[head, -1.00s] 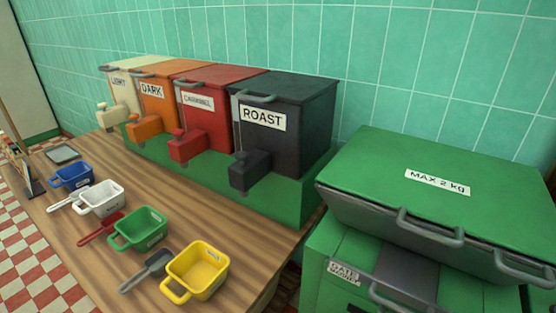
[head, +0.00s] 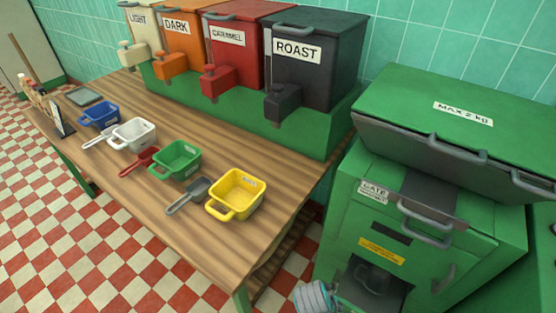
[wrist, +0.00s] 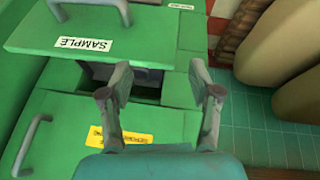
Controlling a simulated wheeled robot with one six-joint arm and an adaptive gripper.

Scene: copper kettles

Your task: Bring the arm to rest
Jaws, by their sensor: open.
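My gripper (wrist: 160,90) is open in the wrist view, with its two fingers spread apart and nothing between them. Beyond the fingers is a green machine with a panel labelled SAMPLE (wrist: 85,43) and a dark opening (wrist: 150,87) below that panel. I cannot tell how far the fingertips are from it. In the head view, a teal and white rounded part shows at the bottom edge, but I cannot make out the gripper's fingers there.
The green MAX 2 kg machine (head: 440,130) stands at the right in the head view. A wooden table (head: 200,230) carries a yellow scoop bin (head: 240,192), other coloured bins and several dispensers, including black ROAST (head: 318,70). Brown sacks (wrist: 265,50) show in the wrist view. Checkered floor (head: 100,235) is clear.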

